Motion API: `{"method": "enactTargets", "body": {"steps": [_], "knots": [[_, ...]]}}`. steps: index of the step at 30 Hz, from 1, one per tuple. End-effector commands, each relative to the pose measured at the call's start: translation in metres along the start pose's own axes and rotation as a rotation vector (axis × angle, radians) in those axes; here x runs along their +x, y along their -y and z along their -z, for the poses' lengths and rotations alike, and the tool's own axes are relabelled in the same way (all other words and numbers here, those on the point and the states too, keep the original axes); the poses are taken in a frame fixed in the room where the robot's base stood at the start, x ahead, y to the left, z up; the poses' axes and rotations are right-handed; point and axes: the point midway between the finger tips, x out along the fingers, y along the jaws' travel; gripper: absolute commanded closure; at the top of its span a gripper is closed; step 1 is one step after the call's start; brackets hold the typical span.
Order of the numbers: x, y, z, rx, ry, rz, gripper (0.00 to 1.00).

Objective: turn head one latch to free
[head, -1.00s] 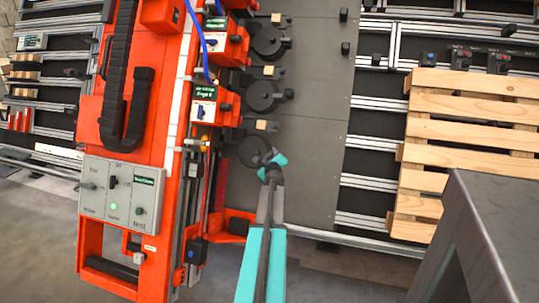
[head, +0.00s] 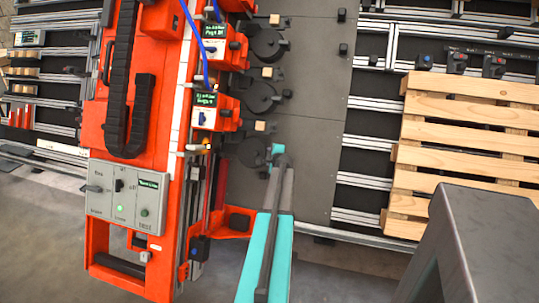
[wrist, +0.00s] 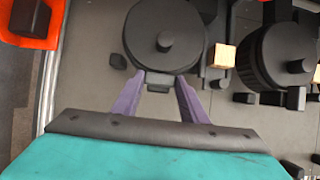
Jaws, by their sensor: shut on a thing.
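In the wrist view, a black round unit (wrist: 165,35) with a knob on its top lies just ahead of my gripper (wrist: 160,80). In the head view, my gripper (head: 278,151) is at the right side of the nearest black round unit (head: 252,150). My arm partly hides this spot, and the tab cannot be made out there.
Other round units (head: 259,97) stand in a row beyond, with small wooden blocks beside them. The red gantry (head: 150,60) with a grey control panel (head: 123,197) is on the left. A wooden pallet (head: 465,112) is on the right. The dark plate (head: 310,120) right of the units is mostly clear.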

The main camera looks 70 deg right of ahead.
Motion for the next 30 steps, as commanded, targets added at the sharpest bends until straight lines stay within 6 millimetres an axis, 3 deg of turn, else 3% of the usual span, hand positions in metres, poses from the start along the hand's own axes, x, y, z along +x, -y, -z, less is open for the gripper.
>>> {"method": "enactTargets", "body": {"steps": [15,16,17,30], "knots": [[0.0001,-0.0003,0.0001,-0.027,-0.001,-0.013,0.83],[0.0002,-0.0003,0.0,-0.027,-0.001,-0.013,0.56],[0.0002,-0.0003,0.0,-0.027,0.0,-0.013,0.53],[-0.0031,0.0,-0.0007,-0.023,0.0,-0.011,0.53]]}}
